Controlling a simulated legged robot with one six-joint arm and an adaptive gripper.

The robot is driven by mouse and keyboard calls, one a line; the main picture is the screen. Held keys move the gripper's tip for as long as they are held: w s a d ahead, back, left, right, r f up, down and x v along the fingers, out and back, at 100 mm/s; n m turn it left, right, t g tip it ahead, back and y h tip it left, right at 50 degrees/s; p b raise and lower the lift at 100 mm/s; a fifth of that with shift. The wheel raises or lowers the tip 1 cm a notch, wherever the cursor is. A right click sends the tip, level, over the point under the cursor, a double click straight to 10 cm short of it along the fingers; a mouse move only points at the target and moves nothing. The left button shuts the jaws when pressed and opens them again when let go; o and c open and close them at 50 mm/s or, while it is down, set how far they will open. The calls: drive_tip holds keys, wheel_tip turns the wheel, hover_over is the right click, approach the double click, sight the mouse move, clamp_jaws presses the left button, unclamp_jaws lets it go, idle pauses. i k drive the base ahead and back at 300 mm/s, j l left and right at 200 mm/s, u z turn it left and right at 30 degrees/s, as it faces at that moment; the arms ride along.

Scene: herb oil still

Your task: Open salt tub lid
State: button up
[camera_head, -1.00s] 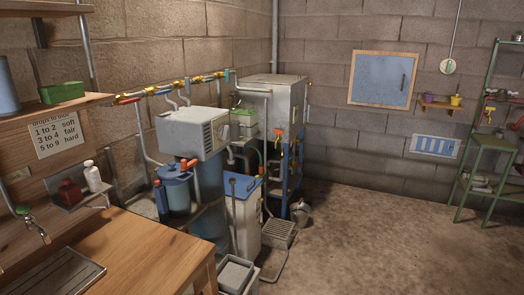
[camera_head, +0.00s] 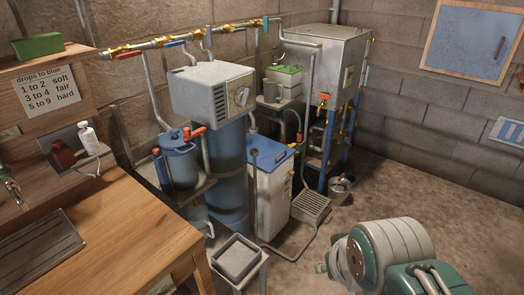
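The salt tub appears to be the tall white bin (camera_head: 272,195) on the floor in the middle of the head view. Its blue lid (camera_head: 268,152) lies on top and looks closed. A dark upright rod in front of the bin hides a narrow strip of its left side. Part of my arm, grey and green, shows at the lower right, apart from the bin. My gripper's fingers cannot be made out in this view.
A blue cylinder under a grey control head (camera_head: 212,92) stands left of the bin. A grey open tray (camera_head: 239,258) on a stand is in front. A floor grate (camera_head: 310,203) and metal bucket (camera_head: 340,188) lie right. Floor on the right is bare.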

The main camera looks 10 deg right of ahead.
sight(273, 154)
drive_tip(key=i+l+z, duration=0.25)
drive_tip(key=i+z, duration=0.3)
drive_tip(key=i, duration=0.15)
drive_tip(key=i+l, duration=0.1)
drive_tip(key=i, duration=0.35)
drive_tip(key=i+l, duration=0.15)
drive_tip(key=i, duration=0.25)
drive_tip(key=i+l+u, duration=0.15)
drive_tip(key=i+u, duration=0.2)
drive_tip(key=u, duration=0.15)
drive_tip(key=i+l+u, duration=0.25)
drive_tip(key=u, duration=0.2)
drive_tip(key=i+l+u, duration=0.35)
drive_tip(key=u, duration=0.15)
